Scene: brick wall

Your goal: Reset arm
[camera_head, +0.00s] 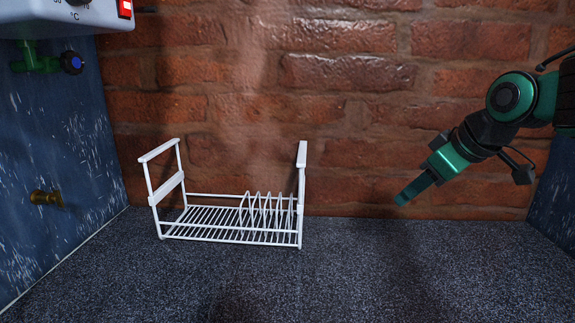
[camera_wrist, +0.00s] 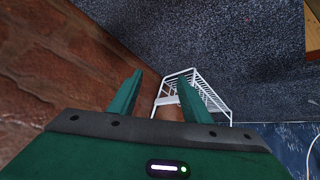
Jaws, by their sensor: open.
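My green gripper (camera_head: 416,188) is on the right in the head view, raised above the counter in front of the brick wall and pointing down to the left. In the wrist view its two fingers (camera_wrist: 160,95) are apart, with nothing held between them. A white wire dish rack (camera_head: 230,235) stands on the counter left of my gripper, well apart from it. The rack also shows in the wrist view (camera_wrist: 220,102), partly hidden behind one finger. The rack appears empty.
The dark speckled counter (camera_head: 400,270) is clear to the right of the rack. A brick wall (camera_head: 345,110) closes the back. On the blue left wall are a brass fitting (camera_head: 46,197), a green valve with blue knob (camera_head: 50,62) and a white heater-like box (camera_head: 70,16).

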